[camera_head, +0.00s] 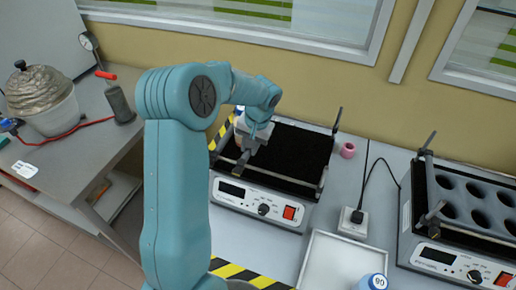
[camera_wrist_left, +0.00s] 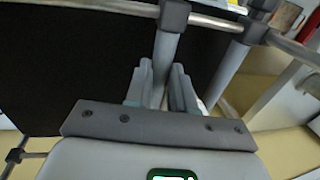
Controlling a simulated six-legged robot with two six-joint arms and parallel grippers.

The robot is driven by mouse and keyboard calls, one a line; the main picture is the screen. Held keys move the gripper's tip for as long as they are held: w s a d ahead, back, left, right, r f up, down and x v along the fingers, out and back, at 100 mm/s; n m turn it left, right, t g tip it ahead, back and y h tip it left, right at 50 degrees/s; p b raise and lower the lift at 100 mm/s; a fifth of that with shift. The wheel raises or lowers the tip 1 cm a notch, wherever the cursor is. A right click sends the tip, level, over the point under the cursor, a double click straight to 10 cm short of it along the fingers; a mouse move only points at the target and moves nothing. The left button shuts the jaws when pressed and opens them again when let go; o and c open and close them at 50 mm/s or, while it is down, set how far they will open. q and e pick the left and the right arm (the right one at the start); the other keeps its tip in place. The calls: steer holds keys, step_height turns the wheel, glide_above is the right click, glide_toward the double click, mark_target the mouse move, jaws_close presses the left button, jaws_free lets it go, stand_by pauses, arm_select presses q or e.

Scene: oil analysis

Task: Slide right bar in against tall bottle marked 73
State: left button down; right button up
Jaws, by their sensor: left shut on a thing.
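A shaker with a black mat (camera_head: 300,150) stands on the bench by the wall. My left gripper (camera_head: 246,150) is over the left part of that mat. In the left wrist view its fingers (camera_wrist_left: 163,88) are closed around a grey round bar (camera_wrist_left: 167,50), which ends at a dark clamp (camera_wrist_left: 173,15) on a metal rail. A second bar (camera_wrist_left: 228,70) runs beside it, apart from the fingers. No 73 is readable. My right gripper is not in view.
A white tray (camera_head: 318,262) stands in front, with a bottle marked 90 (camera_head: 372,283) at its right. A second shaker (camera_head: 440,235) with round holes is at the right. A pink ring-like object (camera_head: 348,150) and a power socket (camera_head: 352,222) lie between the shakers.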

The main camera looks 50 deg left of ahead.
arm_select(q)
steer(key=shift+w+a, duration=0.1)
steer(key=c, duration=1.1)
jaws_free()
steer(key=shift+c, duration=0.2)
steer(key=shift+o, duration=0.9)
step_height(320, 180, up, 16)
steer(key=w+d, duration=0.1)
steer(key=d, duration=0.1)
steer(key=shift+w+d, duration=0.3)
steer(key=shift+d, duration=0.05)
